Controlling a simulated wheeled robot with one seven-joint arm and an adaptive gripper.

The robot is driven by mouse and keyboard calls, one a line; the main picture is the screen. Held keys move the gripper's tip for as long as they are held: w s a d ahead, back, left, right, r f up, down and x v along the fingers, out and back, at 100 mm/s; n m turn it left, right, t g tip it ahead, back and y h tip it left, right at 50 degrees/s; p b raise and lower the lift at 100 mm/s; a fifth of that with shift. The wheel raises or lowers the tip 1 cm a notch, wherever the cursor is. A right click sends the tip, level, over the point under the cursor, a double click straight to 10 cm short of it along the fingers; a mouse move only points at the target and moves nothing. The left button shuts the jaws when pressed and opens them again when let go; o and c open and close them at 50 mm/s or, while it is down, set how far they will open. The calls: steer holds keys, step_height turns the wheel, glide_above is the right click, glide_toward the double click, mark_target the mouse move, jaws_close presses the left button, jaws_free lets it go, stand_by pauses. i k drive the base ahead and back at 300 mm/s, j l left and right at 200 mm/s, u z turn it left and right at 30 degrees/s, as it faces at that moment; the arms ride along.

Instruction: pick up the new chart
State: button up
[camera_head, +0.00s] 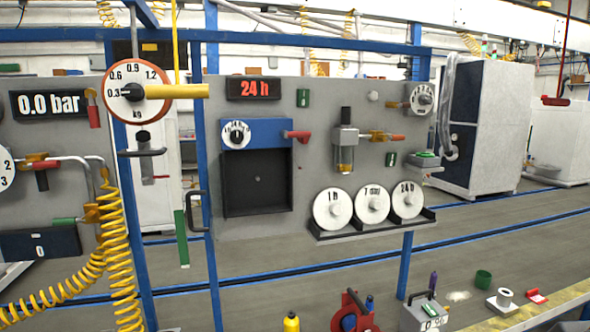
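Three white round discs that look like charts stand in a row on a black rack (375,230) at the lower right of the grey panel. They are marked 1 h (333,221), 7 day (372,213) and 24 h (408,208). Which one is the new chart is not marked. A red-lettered display (253,88) above reads 24 h. Below it is a blue unit (270,131) with a small dial (236,135), a red handle (297,136) and a dark open recess (257,182); no disc shows in the recess. My gripper is not in view.
A round kg scale (133,75) hangs left of the panel. Yellow coiled hoses (120,250) hang at the left. A bench along the bottom holds a grey box (424,314), a green cup (483,280) and a white spool (505,298). The space before the discs looks clear.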

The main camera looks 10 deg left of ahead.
mark_target(407, 198)
steer(key=i+l+z, duration=0.2)
steer(key=i+l, duration=0.3)
steer(key=i+l+z, duration=0.2)
steer(key=i+l, duration=0.15)
steer(key=i, duration=0.3)
